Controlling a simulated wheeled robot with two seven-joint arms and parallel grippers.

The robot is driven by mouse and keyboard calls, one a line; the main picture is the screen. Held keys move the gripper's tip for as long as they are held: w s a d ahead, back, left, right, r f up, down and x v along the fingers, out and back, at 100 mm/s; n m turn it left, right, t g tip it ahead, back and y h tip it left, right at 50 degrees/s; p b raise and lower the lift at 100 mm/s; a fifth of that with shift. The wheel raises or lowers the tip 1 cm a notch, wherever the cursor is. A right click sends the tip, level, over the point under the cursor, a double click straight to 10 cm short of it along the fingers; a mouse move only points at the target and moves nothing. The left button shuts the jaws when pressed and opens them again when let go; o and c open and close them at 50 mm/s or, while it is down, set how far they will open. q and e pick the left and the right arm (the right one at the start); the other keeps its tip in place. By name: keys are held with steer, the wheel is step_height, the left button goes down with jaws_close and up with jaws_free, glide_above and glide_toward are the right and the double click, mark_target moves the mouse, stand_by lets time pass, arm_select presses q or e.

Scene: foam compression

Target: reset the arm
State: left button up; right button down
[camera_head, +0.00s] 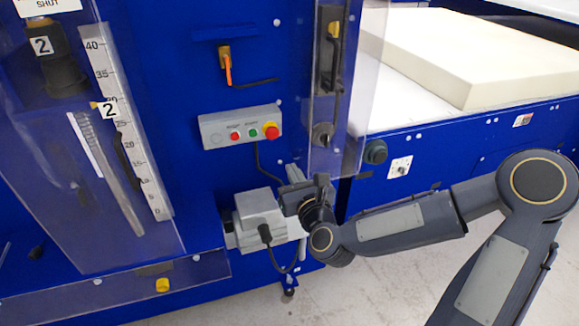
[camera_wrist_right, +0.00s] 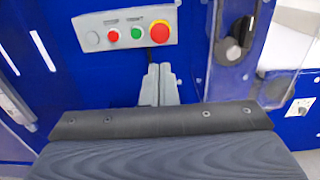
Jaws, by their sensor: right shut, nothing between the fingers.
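My right arm comes in from the right in the head view, and its gripper (camera_head: 294,176) is in front of the blue machine (camera_head: 180,60), below the grey control box (camera_head: 240,127). In the right wrist view the two grey fingers of the right gripper (camera_wrist_right: 159,84) are together, with nothing between them. They point up towards the control box (camera_wrist_right: 126,31), which carries green, red and larger red buttons, and look apart from it. My left gripper is in neither view.
A grey motor housing (camera_head: 258,215) sits on the machine beside my right gripper. A cream foam block (camera_head: 480,60) lies on the white bed at the right. Pale floor (camera_head: 390,280) is open below my arm.

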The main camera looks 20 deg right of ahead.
stand_by(0.5)
steer(key=s+d+f+n+g+y, duration=0.1)
steer(key=s+n+g, duration=0.5)
steer(key=s+n, duration=0.8)
steer(key=s+d+f+n+g+y, duration=0.1)
steer(key=s+n+g, duration=0.5)
steer(key=s+n, duration=0.8)
step_height(320, 180, down, 2)
steer(key=d+n, duration=0.1)
steer(key=n, duration=0.4)
steer(key=shift+s+d+n+y, duration=0.4)
